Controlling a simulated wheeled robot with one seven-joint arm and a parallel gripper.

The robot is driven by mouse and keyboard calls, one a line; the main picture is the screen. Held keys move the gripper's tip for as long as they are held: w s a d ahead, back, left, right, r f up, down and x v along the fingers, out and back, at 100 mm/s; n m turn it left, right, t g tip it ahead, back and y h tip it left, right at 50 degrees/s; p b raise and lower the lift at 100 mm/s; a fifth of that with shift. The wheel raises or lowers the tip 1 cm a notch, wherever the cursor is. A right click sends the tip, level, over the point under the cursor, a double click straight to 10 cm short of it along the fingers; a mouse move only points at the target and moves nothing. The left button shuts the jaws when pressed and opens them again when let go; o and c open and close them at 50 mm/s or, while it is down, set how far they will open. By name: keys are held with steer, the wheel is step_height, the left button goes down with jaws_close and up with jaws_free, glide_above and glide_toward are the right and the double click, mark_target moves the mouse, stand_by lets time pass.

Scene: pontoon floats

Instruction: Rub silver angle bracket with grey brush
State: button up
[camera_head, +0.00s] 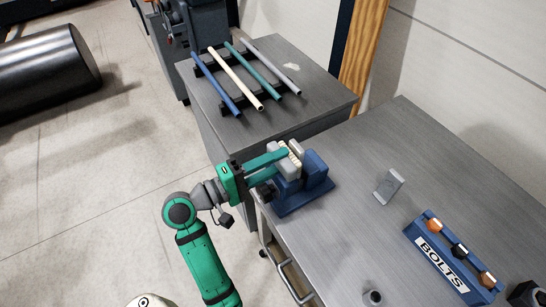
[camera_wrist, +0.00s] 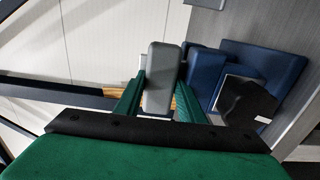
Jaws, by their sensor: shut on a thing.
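The grey brush (camera_head: 290,168) is between the fingers of my gripper (camera_head: 284,160), which is shut on it. Pale bristles show beside its grey body in the head view. In the wrist view the brush (camera_wrist: 162,75) is a grey block between the two green fingers (camera_wrist: 160,92). It is at the blue holder (camera_head: 290,205); I cannot tell whether it still touches it. The silver angle bracket (camera_head: 388,187) stands on the grey table to the right of the holder, apart from my gripper. One of its plates is upright.
A blue bolts rack (camera_head: 448,262) stands at the right. Another table at the back bears several coloured rods (camera_head: 240,75) on a dark rack. The tabletop between holder and bracket is clear.

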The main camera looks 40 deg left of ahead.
steer(key=shift+s+d, duration=0.25)
steer(key=shift+d, duration=0.25)
steer(key=shift+s+d, duration=0.2)
steer(key=shift+d, duration=0.3)
steer(key=shift+w+d, duration=0.1)
steer(key=shift+w+a, duration=0.5)
steer(key=shift+a, duration=0.4)
steer(key=shift+w+a, duration=0.45)
steer(key=shift+a, duration=0.45)
steer(key=v, duration=0.6)
steer(key=shift+v, duration=1.55)
